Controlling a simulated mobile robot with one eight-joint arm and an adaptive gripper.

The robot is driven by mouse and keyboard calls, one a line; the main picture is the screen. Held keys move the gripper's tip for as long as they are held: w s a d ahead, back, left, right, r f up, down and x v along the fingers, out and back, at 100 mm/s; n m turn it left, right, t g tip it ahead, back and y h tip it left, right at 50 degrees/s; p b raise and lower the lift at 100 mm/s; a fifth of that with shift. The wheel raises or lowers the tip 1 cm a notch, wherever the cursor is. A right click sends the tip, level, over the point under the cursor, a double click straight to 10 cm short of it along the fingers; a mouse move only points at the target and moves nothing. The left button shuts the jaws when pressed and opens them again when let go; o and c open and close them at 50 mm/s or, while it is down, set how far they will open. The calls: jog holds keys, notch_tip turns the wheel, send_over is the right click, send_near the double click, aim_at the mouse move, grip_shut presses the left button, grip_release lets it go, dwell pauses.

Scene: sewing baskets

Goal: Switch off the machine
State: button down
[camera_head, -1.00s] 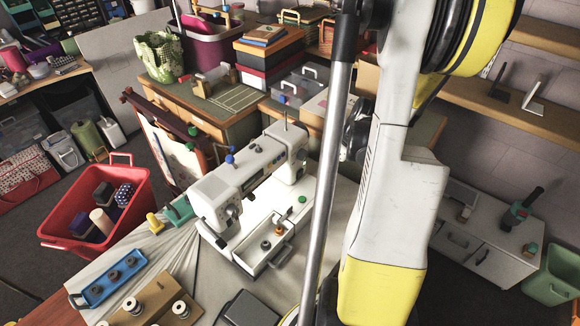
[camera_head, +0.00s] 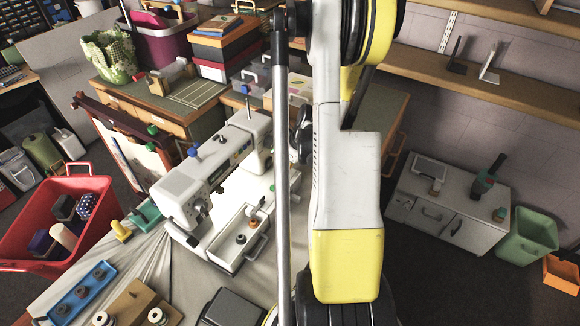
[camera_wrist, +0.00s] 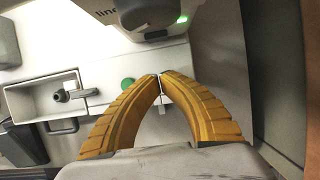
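The white sewing machine (camera_head: 205,180) stands on the cloth-covered table in the head view. In the wrist view its head (camera_wrist: 140,12) is at the top edge, with a small lit green light (camera_wrist: 182,19). A round green button (camera_wrist: 127,84) shows on the machine's pale base, just left of my fingertips. My gripper (camera_wrist: 160,76) has yellow ribbed fingers that meet at the tips, with nothing clearly held. I cannot tell whether the tips touch the base. In the head view my arm hides the gripper.
An open white accessory tray (camera_head: 233,262) lies at the machine's front. Left of it are a red basket (camera_head: 35,222) of spools and a blue tray (camera_head: 80,290). A dark box (camera_head: 232,308) is near the front. A white cabinet (camera_head: 450,205) stands at the right, with floor between.

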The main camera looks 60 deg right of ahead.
aim_at(269, 163)
jog(key=shift+w+a+r, duration=0.15)
jog(key=shift+w+r, duration=0.05)
jog(key=shift+w, duration=0.65)
jog(key=shift+w+a+r, duration=0.1)
jog(key=shift+w+r, duration=0.05)
jog(key=shift+w, duration=0.7)
jog(key=shift+w+r+b, duration=0.1)
jog(key=shift+w+b, duration=0.2)
jog(key=shift+b, duration=0.05)
jog(key=shift+w+r+g, duration=0.15)
jog(key=shift+w+g, duration=0.15)
jog(key=shift+r+p, duration=0.55)
jog(key=shift+r, duration=0.25)
jog(key=shift+s, duration=0.1)
